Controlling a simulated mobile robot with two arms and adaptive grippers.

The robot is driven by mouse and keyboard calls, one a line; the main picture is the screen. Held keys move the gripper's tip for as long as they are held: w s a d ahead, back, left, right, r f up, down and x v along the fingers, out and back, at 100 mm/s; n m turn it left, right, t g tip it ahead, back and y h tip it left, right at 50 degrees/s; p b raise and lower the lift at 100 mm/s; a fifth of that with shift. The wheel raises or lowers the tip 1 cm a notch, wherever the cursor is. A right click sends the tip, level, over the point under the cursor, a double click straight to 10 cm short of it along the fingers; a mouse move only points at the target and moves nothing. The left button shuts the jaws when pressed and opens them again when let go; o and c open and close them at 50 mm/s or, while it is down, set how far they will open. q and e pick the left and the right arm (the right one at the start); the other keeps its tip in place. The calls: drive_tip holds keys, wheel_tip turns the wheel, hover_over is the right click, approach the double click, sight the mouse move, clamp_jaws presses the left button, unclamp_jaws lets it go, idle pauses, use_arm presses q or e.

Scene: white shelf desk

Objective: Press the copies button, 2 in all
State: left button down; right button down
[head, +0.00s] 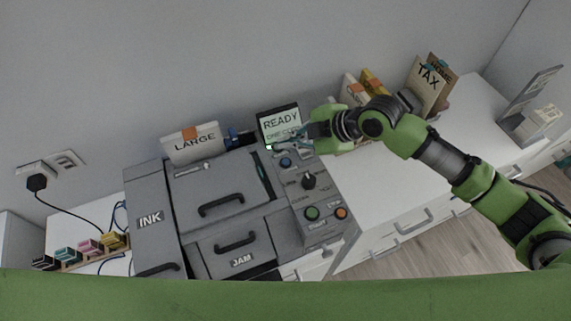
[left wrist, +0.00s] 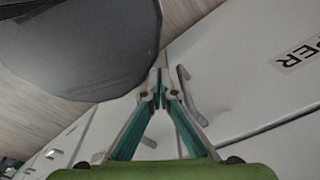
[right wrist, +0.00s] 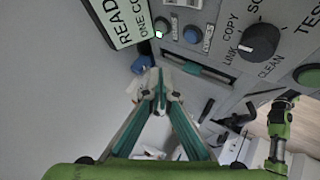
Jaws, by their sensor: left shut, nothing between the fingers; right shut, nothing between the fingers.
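The grey copier has a control panel (head: 325,229) and a screen (head: 278,124) reading "READY" with a line starting "ONE CO" below. A blue button (head: 285,162) sits under the screen. My right gripper (head: 279,149) is shut and empty, by the screen and above the upper panel end; contact cannot be told. My left gripper (left wrist: 160,88) is shut and empty, low before white drawers, outside the head view.
A mode knob (head: 309,181), a green button (head: 312,213) and an orange button (head: 341,213) are lower on the panel. Ink cartridges (head: 90,247) stand left. The white desk (head: 385,185) to the right has free room.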

drive_tip(key=b, duration=0.3)
hover_over(288, 163)
wheel_tip(288, 163, down, 4)
drive_tip(key=shift+f, duration=0.65)
idle(0.6)
drive_tip(key=shift+f, duration=0.45)
drive_tip(key=shift+f+b, duration=0.4)
drive_tip(key=shift+b, duration=0.1)
idle(0.4)
drive_tip(key=shift+r, duration=0.1)
drive_tip(key=shift+r+p, duration=0.75)
